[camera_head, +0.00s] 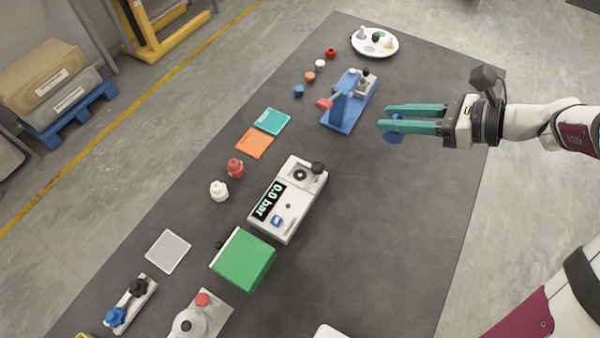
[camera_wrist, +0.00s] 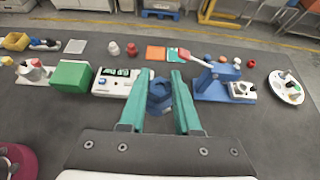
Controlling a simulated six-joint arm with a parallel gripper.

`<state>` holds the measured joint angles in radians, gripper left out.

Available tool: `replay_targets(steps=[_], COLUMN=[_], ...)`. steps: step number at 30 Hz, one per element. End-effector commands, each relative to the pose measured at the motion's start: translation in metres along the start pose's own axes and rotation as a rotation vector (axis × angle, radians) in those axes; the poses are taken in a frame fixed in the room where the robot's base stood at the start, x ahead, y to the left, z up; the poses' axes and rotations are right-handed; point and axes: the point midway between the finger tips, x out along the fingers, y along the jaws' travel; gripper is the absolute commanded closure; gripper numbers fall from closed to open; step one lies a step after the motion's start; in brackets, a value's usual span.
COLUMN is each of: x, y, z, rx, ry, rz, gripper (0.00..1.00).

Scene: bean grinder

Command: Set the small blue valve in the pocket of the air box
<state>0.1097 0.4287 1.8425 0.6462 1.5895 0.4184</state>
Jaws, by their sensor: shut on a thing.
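My gripper (camera_head: 384,117) is at the right of the table, well apart from the air box. Its teal fingers are shut on a blue piece (camera_head: 393,137), which I take for the small blue valve. In the wrist view this piece (camera_wrist: 159,92) sits between the fingers and looks roughly hexagonal. The white air box (camera_head: 290,207) stands mid-table with a "0.0 bar" display, a round dark recess in a square plate, and a black knob. In the wrist view the air box (camera_wrist: 106,84) is left of the fingers, partly hidden by the left one.
A blue stand with a red handle (camera_head: 345,105) is left of my gripper, with several small caps (camera_head: 310,76) beyond it. A green block (camera_head: 243,260) stands beside the air box. Red (camera_head: 235,168) and white (camera_head: 219,191) bottles are behind it.

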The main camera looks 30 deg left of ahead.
Motion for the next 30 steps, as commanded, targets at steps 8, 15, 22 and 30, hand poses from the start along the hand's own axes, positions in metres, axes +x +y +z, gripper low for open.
replay_targets(steps=[8, 15, 22, 30], x=[-0.059, -0.048, -0.018, 0.026], y=[0.006, 0.034, 0.065, 0.098], z=[-0.015, -0.028, -0.043, -0.071], rx=[0.041, -0.104, -0.322, -0.667], ry=[0.000, -0.005, -0.011, -0.021], rz=[-0.082, 0.186, 0.585, 1.222], gripper=[1.00, 1.00, 1.00, 1.00])
